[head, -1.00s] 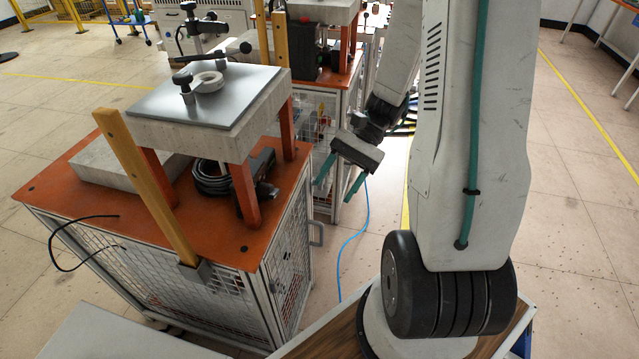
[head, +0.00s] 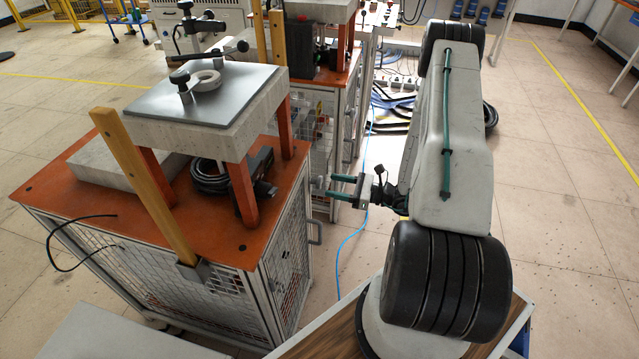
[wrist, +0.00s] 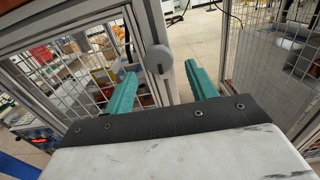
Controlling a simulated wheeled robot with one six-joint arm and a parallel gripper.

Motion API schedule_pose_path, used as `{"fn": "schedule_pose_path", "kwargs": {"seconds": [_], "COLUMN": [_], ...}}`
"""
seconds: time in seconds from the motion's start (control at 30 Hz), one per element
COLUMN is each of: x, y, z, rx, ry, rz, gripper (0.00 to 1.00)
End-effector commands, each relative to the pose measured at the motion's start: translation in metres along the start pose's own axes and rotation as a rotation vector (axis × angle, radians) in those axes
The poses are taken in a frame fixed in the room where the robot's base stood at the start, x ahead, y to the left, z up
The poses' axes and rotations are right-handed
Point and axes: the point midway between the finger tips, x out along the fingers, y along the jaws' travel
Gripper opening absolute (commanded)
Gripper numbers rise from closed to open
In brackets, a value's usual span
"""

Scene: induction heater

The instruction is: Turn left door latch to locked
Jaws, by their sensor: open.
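A round grey knob (wrist: 158,58), which looks like the door latch, sits on a grey frame post beside a mesh door (wrist: 75,75) in the wrist view. I cannot tell its turned position. My gripper (wrist: 163,88) is open, with one teal finger to each side of the post. The knob shows in the gap between the fingers, slightly beyond their tips; I see no contact.
A nearer cabinet (head: 110,215) with an orange top and mesh sides stands at left. A blue cable (head: 343,250) runs over the floor between it and my base. Another mesh panel (wrist: 285,75) is at right in the wrist view. Open floor (head: 560,240) lies at right.

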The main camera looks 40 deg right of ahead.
Motion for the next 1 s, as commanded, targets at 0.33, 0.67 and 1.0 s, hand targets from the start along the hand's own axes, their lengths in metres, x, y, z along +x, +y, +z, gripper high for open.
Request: {"fn": "schedule_pose_path", "kwargs": {"seconds": [0.33,0.67,1.0], "x": [0.050,0.056,0.056], "y": [0.001,0.001,0.001], "z": [0.000,0.000,0.000], "rx": [-0.001,0.000,0.001], "ry": [0.000,0.000,0.001], "rz": [0.004,0.004,0.003], "gripper": [0.57,0.57,0.15]}}
